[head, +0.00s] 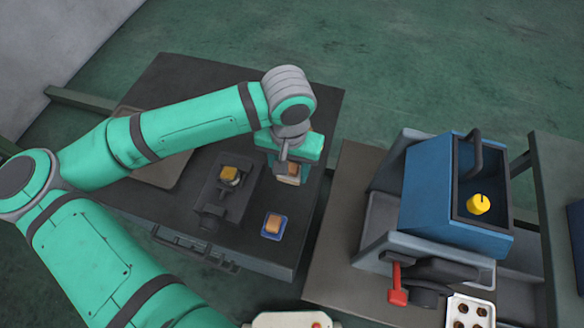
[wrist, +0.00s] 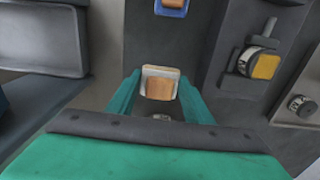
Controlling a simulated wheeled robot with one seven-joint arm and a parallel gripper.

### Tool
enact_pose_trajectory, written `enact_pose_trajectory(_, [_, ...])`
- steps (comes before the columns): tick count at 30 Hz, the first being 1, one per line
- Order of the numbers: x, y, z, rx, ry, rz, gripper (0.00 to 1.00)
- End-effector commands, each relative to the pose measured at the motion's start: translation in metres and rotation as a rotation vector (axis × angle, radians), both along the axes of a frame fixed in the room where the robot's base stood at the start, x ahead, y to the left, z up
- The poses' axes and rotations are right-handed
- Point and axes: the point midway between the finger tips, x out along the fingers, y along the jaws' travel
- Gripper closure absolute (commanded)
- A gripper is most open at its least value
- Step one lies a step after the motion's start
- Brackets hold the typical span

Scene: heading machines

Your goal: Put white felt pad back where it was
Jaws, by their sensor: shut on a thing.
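My gripper (head: 289,172) is shut on a small block with a pale rim and an orange-brown face, which I take to be the white felt pad (head: 290,180). The pad also shows in the wrist view (wrist: 147,71), between the fingers of my gripper (wrist: 158,92). In the head view it is over the right part of the dark bench (head: 325,120). I cannot tell whether it touches the bench top. Its underside is hidden.
A blue tray (head: 263,229) with an orange block stands nearer the bench's front edge. A dark fixture with a yellow block (head: 229,173) is left of my gripper. A blue machine (head: 425,190) with a yellow knob and a red handle (head: 397,288) stands on the right table.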

Motion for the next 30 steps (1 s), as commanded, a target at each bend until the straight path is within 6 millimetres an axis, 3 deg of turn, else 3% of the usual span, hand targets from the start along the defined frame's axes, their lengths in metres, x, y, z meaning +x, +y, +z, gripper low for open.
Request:
enact_pose_trajectory(8, [0.001,0.003,-0.033,-0.002,0.002,0.008,0.75])
enact_pose_trajectory(21, [0.001,0.006,-0.038,0.000,0.001,0.014,0.75])
enact_pose_trajectory(22, [0.001,0.006,-0.038,0.000,0.001,0.014,0.47])
enact_pose_trajectory(23, [0.001,0.006,-0.038,0.000,0.001,0.014,0.40])
enact_pose_trajectory(24, [0.001,0.006,-0.038,0.000,0.001,0.014,0.35])
enact_pose_trajectory(30, [0.001,0.005,-0.038,0.000,0.001,0.011,0.35])
